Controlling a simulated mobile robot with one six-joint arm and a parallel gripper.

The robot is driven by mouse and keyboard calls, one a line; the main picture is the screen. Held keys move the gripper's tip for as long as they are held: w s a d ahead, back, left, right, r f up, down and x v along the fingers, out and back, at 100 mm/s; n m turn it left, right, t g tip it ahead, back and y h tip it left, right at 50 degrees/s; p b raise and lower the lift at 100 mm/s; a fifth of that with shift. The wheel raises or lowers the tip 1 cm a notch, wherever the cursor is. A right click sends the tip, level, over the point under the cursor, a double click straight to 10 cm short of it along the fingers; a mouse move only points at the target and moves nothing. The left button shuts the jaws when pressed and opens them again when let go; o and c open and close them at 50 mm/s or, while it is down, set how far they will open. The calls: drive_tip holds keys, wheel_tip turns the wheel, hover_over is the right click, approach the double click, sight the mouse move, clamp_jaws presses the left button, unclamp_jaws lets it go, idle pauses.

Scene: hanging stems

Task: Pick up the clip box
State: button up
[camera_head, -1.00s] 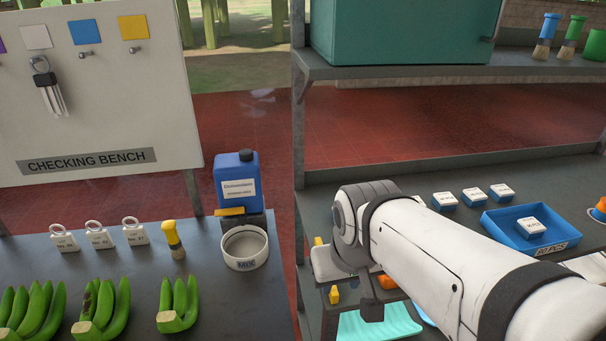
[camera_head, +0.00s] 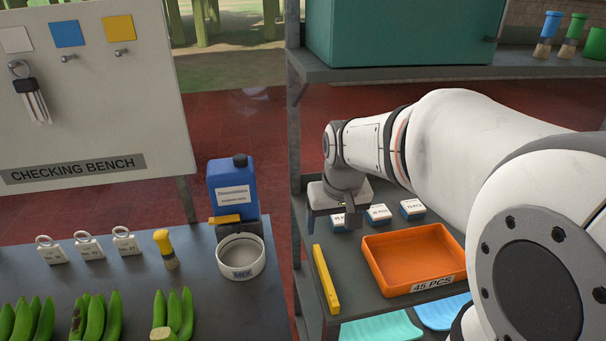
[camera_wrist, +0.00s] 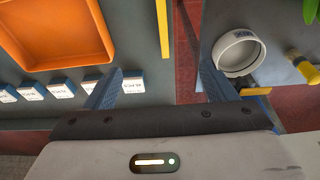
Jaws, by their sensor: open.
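Several small blue clip boxes with white labels stand in a row on the right shelf, behind the orange tray. In the head view a middle box (camera_head: 378,213) and a right box (camera_head: 411,208) show clearly; the left box (camera_head: 338,222) is partly hidden by my gripper (camera_head: 338,206). The wrist view shows the row too, with the end box (camera_wrist: 132,83) just inside my left-hand finger. My gripper (camera_wrist: 162,68) is open and empty, its blue fingers spread above the shelf. I cannot tell its height over the boxes.
The orange tray (camera_head: 372,265), labelled 45 PCS, looks empty. A yellow bar (camera_head: 326,280) lies along the shelf's left edge. On the left bench stand a white MIX bowl (camera_head: 222,262), a blue jug (camera_head: 233,187) and green bananas (camera_head: 96,318). An upper shelf (camera_head: 400,75) overhangs behind.

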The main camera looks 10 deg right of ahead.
drive_tip(key=shift+o, duration=0.2)
drive_tip(key=w+d+f, duration=0.2)
drive_tip(key=w, duration=0.3)
drive_tip(key=w+d+f, duration=0.2)
drive_tip(key=w, duration=0.4)
drive_tip(key=shift+w+d+g, duration=0.15)
drive_tip(key=shift+d+g, duration=0.15)
drive_tip(key=shift+d, duration=0.05)
hover_over(342, 216)
drive_tip(key=s, duration=0.1)
drive_tip(key=f, duration=0.6)
drive_tip(key=shift+s+a, duration=0.15)
drive_tip(key=shift+a, duration=0.2)
drive_tip(key=f, duration=0.3)
drive_tip(key=f+p, duration=0.1)
drive_tip(key=f, duration=0.1)
drive_tip(key=w+f+p, duration=0.1)
drive_tip(key=f, duration=0.2)
drive_tip(key=shift+w+d+f, duration=0.1)
drive_tip(key=shift+d+f, duration=0.2)
drive_tip(key=shift+d, duration=0.05)
drive_tip(key=shift+c, duration=0.2)
drive_tip(key=c, duration=1)
